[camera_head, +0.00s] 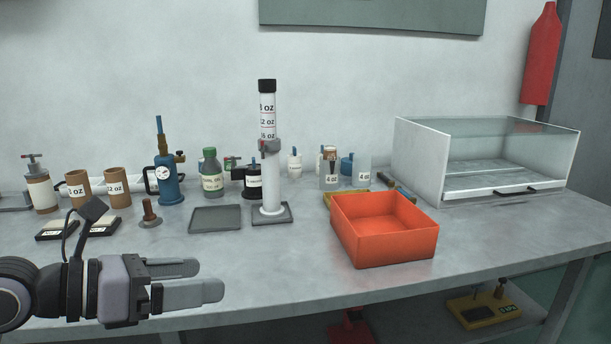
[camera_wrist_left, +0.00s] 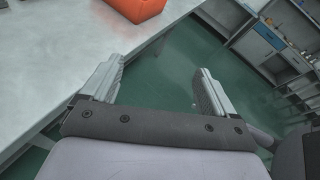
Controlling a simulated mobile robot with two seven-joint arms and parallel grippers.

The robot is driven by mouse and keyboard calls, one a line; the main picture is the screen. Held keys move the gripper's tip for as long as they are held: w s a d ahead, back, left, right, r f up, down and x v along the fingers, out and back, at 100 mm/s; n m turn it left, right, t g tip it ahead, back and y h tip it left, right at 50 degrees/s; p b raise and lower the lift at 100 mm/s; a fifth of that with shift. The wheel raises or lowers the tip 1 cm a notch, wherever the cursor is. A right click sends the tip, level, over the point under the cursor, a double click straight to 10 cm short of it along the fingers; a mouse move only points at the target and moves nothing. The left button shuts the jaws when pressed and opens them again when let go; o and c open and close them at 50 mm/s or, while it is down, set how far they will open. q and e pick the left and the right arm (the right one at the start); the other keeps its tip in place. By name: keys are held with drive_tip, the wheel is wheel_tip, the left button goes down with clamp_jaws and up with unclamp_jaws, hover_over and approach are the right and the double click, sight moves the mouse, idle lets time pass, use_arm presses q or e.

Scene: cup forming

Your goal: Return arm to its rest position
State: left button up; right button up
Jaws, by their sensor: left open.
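My left gripper (camera_head: 205,280) comes in from the left in the head view, over the front edge of the workbench (camera_head: 290,275). Its two fingers are apart with nothing between them. In the left wrist view the fingers (camera_wrist_left: 155,85) are spread, with green floor (camera_wrist_left: 165,65) visible between them. My right gripper is not in view.
An orange bin (camera_head: 385,250) stands to the right of the gripper. A white tube on a stand (camera_head: 269,190), a grey tray (camera_head: 215,218), two brown cups (camera_head: 78,190) and several bottles stand farther back. A glass-walled case (camera_head: 490,160) is at the right.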

use_arm(q)
drive_tip(key=s+a+f+n+t+y+p, duration=0.1)
drive_tip(key=a+f+n+t+y+p, duration=0.2)
drive_tip(key=f+n, duration=1)
drive_tip(key=s+a+f+n+t+y+p, duration=0.2)
drive_tip(key=f+n+t+y, duration=0.3)
drive_tip(key=n, duration=1.6)
drive_tip(key=s+f+n+g+y+p, duration=0.1)
drive_tip(key=s+f+n+g, duration=0.4)
drive_tip(key=s+f, duration=0.6)
wheel_tip(320, 180, down, 4)
drive_tip(key=n, duration=0.2)
drive_tip(key=shift+s+r+n+g+y, duration=0.2)
drive_tip(key=shift+s+n+g+y, duration=0.2)
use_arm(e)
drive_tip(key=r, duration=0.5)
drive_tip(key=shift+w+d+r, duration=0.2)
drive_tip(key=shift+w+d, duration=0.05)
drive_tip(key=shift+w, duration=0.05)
